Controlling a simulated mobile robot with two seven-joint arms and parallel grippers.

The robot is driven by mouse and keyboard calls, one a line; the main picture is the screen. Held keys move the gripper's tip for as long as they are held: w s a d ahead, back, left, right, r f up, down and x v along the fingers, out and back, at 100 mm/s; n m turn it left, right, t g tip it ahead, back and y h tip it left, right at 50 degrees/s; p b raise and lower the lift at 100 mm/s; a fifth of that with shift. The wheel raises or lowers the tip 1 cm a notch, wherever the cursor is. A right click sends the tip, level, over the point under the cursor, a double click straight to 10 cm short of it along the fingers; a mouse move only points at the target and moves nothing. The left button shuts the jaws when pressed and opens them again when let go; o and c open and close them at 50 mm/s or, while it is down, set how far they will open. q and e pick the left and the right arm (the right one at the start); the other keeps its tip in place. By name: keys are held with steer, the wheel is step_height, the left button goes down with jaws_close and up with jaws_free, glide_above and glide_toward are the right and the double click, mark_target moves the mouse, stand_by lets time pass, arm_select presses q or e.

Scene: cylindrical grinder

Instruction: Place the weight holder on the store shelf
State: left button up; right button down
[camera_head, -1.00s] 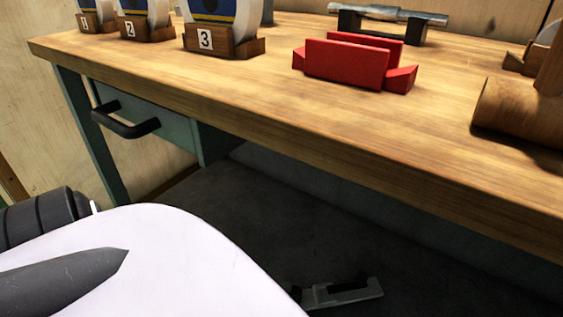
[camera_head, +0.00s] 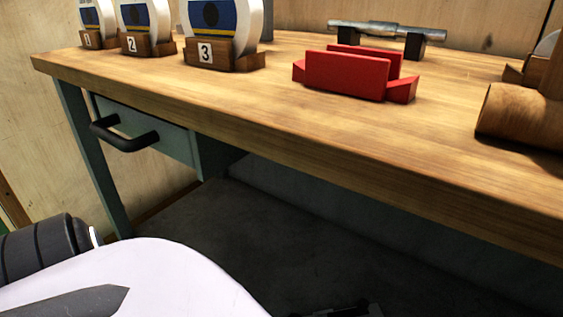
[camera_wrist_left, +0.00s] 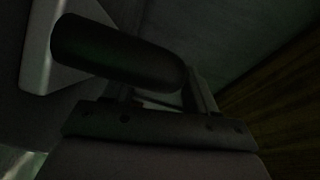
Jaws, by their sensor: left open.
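A red holder (camera_head: 345,75) with two upright plates and slanted end blocks stands on the wooden bench top; I cannot tell whether it is the weight holder. No shelf marked as the store shelf can be made out. My left gripper (camera_wrist_left: 165,95) shows in the dark left wrist view with its two fingers apart. A dark rounded bar (camera_wrist_left: 120,55) crosses in front of the fingers there; I cannot tell what it is or whether it touches them. In the head view a dark piece at the bottom edge may be the gripper's tip. My right gripper is not in view.
The wooden bench (camera_head: 260,120) has a green drawer with a black handle (camera_head: 125,135). Numbered wooden stands (camera_head: 225,57) hold discs at the back left. A metal bar (camera_head: 385,29) lies on black supports behind the red holder. A wooden cylinder (camera_head: 515,110) is at right. The front middle is clear.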

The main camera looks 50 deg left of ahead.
arm_select(q)
steer(key=s, duration=1.1)
steer(key=shift+s+a+r+p, duration=0.2)
steer(key=shift+s+a+p, duration=0.15)
